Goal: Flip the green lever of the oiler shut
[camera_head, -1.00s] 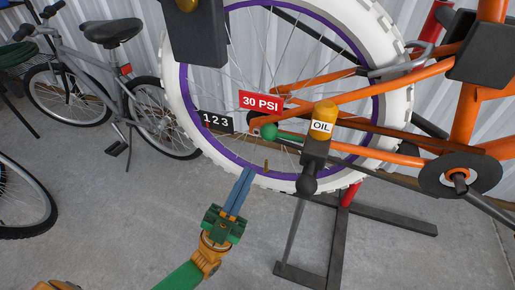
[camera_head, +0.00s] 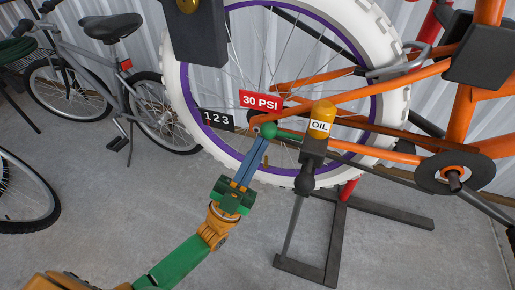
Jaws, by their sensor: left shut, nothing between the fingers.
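The oiler (camera_head: 322,120), an amber bottle marked OIL on a dark body, stands in front of the bike's rear wheel. Its green lever (camera_head: 287,135) sticks out to the left, roughly level, and ends in a round green knob (camera_head: 268,130). My left gripper (camera_head: 264,143) is shut and empty. Its blue fingers point up and their tips are right at the underside of the knob; whether they touch it I cannot tell. The fingers hide a little of the area below the knob. My right gripper is not in view.
The orange bike (camera_head: 400,75) with its white-tyred wheel (camera_head: 228,150) is on a dark stand (camera_head: 335,240). A red 30 PSI sign (camera_head: 261,100) and a 1 2 3 plate (camera_head: 216,119) are close by. Grey bicycles stand at the left. The floor between is clear.

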